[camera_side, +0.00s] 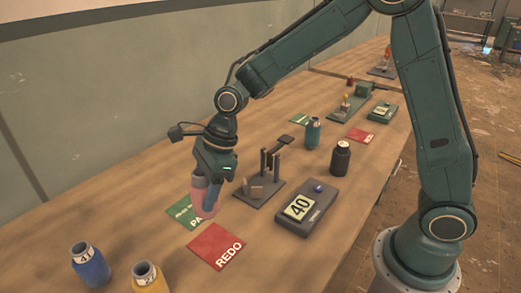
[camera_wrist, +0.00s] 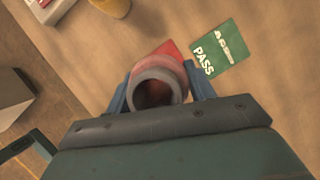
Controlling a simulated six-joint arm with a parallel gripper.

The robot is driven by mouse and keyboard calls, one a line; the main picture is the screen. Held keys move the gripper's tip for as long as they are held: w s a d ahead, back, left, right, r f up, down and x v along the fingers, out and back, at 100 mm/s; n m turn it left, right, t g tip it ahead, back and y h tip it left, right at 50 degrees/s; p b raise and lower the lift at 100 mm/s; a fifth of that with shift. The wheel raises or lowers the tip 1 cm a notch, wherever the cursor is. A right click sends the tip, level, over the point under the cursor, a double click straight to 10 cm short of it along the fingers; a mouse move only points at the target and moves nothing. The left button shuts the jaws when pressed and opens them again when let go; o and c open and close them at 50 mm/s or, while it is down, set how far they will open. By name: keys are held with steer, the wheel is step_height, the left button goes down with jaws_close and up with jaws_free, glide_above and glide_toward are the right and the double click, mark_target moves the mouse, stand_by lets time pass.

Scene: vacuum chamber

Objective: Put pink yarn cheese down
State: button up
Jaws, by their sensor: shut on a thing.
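The pink yarn cheese (camera_side: 205,203) is a short cylinder with a hollow core, held between my gripper's fingers. In the wrist view the cheese (camera_wrist: 158,78) shows its round grey rim and dark hole between the blue fingers. My gripper (camera_side: 212,190) is shut on it, pointing down. In the side view the cheese overlaps the right part of the green PASS card (camera_side: 180,213). In the wrist view the PASS card (camera_wrist: 219,49) lies to its right. The cheese is low over the table; whether it touches the surface I cannot tell.
The red REDO card (camera_side: 216,246) lies in front of the cheese. A grey stand (camera_side: 259,191) and a device reading 40 (camera_side: 306,208) are at right. Blue (camera_side: 90,264) and yellow (camera_side: 149,279) yarn packages stand front left. A black one (camera_side: 341,158) and a teal one (camera_side: 313,132) stand behind.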

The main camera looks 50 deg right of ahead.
step_height(320, 180, down, 6)
steer(key=shift+f, duration=0.15)
steer(key=shift+f, duration=2.1)
steer(key=shift+f, duration=0.15)
steer(key=o, duration=1.1)
steer(key=v, duration=1.2)
